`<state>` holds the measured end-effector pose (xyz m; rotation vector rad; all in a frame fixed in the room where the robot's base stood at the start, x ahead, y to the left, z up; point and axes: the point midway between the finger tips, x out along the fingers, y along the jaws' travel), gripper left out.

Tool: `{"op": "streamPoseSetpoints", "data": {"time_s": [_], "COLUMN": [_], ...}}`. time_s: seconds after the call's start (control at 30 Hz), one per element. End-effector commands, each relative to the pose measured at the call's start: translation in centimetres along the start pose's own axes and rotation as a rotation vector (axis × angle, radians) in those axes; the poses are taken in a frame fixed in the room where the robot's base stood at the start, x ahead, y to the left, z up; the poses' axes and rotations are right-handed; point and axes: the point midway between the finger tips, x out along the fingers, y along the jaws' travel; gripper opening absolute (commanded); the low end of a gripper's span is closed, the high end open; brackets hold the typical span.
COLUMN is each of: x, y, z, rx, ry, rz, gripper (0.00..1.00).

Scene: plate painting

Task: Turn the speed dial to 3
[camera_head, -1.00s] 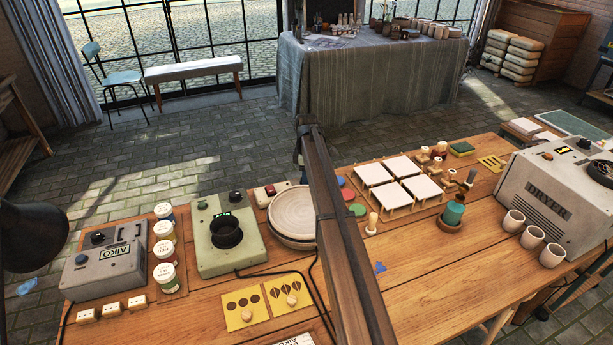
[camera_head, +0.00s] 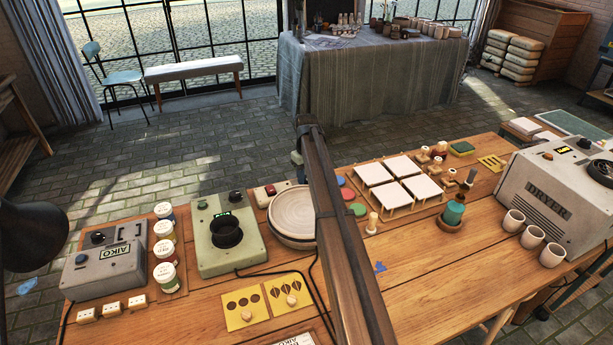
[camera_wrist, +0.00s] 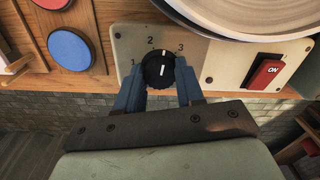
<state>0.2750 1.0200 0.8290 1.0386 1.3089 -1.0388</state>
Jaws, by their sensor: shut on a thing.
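The speed dial (camera_wrist: 158,68) is a black ribbed knob on a cream panel (camera_wrist: 217,65) in the wrist view. The numbers 1, 2 and 3 stand around it. Its white mark points up and slightly right, between 2 and 3. My gripper (camera_wrist: 159,86) is shut on the dial, with one blue-grey finger on each side. In the head view, my arm hides most of the gripper, and the dial is not visible.
A red ON switch (camera_wrist: 264,71) sits right of the dial. Paint jars (camera_head: 165,250), a green device (camera_head: 228,236) and white tiles (camera_head: 397,167) stand on the wooden table.

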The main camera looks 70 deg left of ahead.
Motion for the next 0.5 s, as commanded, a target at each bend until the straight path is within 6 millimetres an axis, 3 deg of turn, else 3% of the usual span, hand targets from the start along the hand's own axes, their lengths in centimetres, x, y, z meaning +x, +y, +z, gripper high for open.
{"op": "streamPoseSetpoints", "data": {"time_s": [0.5], "x": [-0.03], "y": [-0.06], "z": [-0.04], "rx": [0.421], "ry": [0.000], "rz": [0.000], "gripper": [0.07]}}
